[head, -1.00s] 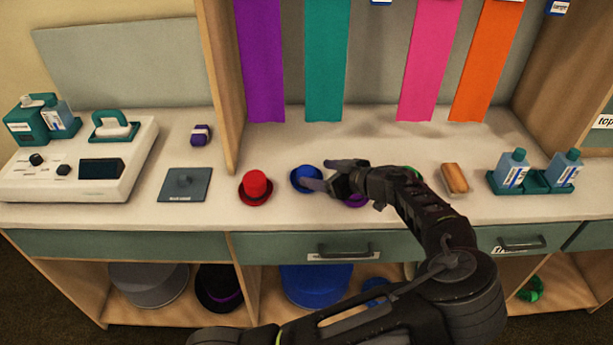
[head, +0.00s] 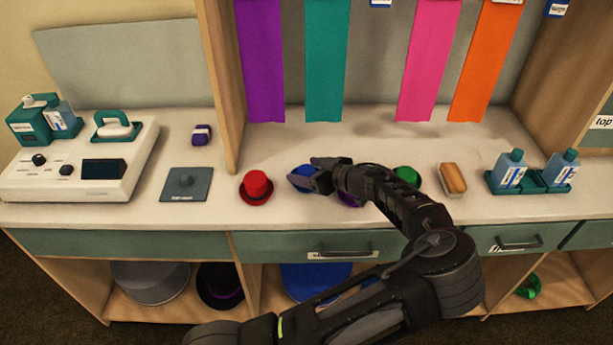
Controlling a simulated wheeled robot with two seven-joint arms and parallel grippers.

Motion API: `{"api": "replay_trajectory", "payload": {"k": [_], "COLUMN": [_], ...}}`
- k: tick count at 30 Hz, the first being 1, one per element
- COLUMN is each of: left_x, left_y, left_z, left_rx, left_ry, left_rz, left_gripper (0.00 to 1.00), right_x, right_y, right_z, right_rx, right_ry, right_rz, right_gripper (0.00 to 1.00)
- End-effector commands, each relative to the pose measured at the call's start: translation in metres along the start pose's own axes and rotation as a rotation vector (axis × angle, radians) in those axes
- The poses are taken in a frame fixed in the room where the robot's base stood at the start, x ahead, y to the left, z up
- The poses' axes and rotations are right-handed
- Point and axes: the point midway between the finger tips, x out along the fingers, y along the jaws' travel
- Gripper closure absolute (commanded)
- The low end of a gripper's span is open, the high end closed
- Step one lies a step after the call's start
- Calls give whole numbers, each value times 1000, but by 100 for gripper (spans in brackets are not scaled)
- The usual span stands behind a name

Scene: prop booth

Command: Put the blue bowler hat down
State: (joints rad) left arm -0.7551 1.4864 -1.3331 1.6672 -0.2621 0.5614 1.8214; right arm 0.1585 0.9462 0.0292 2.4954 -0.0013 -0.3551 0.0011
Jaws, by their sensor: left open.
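The blue bowler hat (head: 301,172) sits on the white counter, right of a red hat (head: 256,187). It is partly hidden behind my left gripper (head: 303,172), which is open. The fingers point left and overlap the hat in the head view. I cannot tell whether either finger touches it. My right gripper is not in view.
A purple hat (head: 350,200) and a green hat (head: 408,175) sit to the right, partly behind my arm. A brush-like block (head: 453,179) and blue bottles (head: 511,169) stand further right. A dark square plate (head: 186,185) lies left. The counter behind the hats is clear.

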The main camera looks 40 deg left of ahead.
Motion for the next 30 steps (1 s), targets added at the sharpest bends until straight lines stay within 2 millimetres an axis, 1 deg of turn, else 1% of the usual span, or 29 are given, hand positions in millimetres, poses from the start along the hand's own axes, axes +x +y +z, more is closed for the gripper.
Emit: {"api": "replay_trajectory", "payload": {"k": [5, 6, 30], "left_x": [0, 0, 0], "left_y": [0, 0, 0], "left_z": [0, 0, 0], "left_rx": [0, 0, 0], "left_ry": [0, 0, 0], "left_rz": [0, 0, 0], "left_gripper": [28, 30, 95], "right_x": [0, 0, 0], "right_y": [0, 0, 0], "right_z": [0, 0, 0], "right_rx": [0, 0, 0], "right_ry": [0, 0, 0], "right_rz": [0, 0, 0], "right_gripper": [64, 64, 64]}}
